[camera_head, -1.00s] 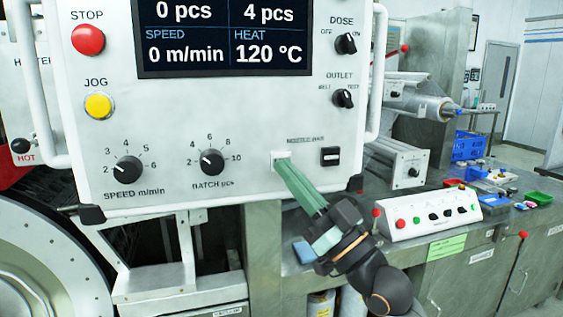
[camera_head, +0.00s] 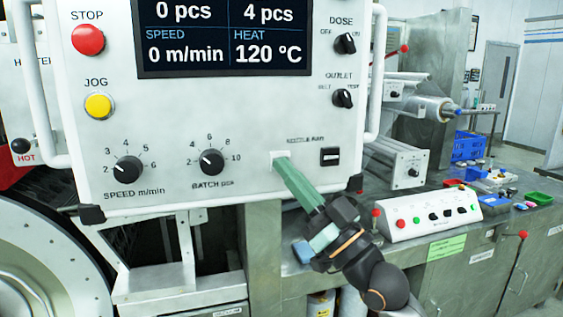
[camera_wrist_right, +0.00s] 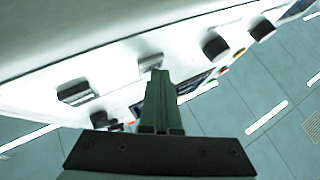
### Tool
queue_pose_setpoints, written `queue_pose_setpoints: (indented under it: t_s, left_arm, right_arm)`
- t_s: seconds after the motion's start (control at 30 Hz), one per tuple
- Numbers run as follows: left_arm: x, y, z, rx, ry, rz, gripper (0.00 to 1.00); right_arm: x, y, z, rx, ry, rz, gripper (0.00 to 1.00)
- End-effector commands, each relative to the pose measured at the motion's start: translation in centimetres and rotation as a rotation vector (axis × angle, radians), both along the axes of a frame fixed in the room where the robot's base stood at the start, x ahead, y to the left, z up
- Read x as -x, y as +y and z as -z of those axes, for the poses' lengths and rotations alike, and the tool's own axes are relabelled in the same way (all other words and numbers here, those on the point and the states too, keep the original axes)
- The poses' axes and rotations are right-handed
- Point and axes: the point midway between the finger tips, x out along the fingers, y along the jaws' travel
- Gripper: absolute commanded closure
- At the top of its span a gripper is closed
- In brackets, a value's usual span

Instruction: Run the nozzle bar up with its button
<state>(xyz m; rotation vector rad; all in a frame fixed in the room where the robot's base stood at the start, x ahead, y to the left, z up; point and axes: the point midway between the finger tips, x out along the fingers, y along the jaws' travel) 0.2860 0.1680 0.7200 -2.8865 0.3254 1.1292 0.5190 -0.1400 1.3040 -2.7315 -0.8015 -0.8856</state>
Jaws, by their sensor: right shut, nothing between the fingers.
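The white control panel (camera_head: 240,185) carries the nozzle bar controls at its lower right, under a small label (camera_head: 305,139) that reads roughly "NOZZLE BAR". The left button (camera_head: 281,154) is pale and mostly hidden behind my fingertips. The right button (camera_head: 330,157) is a dark square with a light stripe. My right gripper (camera_head: 282,166) is shut and empty, its green fingers reaching up to the left button. In the right wrist view the fingertips (camera_wrist_right: 157,73) meet or nearly meet that button (camera_wrist_right: 150,61); contact is not certain. My left gripper is not in view.
The BATCH knob (camera_head: 211,162) and SPEED knob (camera_head: 128,169) sit left of my fingers. The OUTLET knob (camera_head: 343,98) is above right. A white guard rail (camera_head: 376,75) runs along the panel's right side. A small control box (camera_head: 428,220) stands on the bench.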

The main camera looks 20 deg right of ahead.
Motion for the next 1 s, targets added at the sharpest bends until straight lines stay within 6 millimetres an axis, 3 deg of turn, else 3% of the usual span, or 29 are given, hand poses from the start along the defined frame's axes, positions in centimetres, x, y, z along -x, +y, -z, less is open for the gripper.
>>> queue_pose_setpoints:
  t_s: [0.37, 0.7, 1.0]
  left_arm:
    - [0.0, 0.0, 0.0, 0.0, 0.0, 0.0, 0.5]
    - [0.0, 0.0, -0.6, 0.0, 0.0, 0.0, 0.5]
    - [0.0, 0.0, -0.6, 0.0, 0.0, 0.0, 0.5]
  right_arm:
    - [-0.1, 0.0, 0.1, 0.001, 0.003, 0.001, 1.0]
    - [1.4, -0.1, 0.0, 0.001, 0.002, 0.001, 1.0]
    - [1.6, -0.1, 0.1, 0.001, 0.001, 0.001, 1.0]
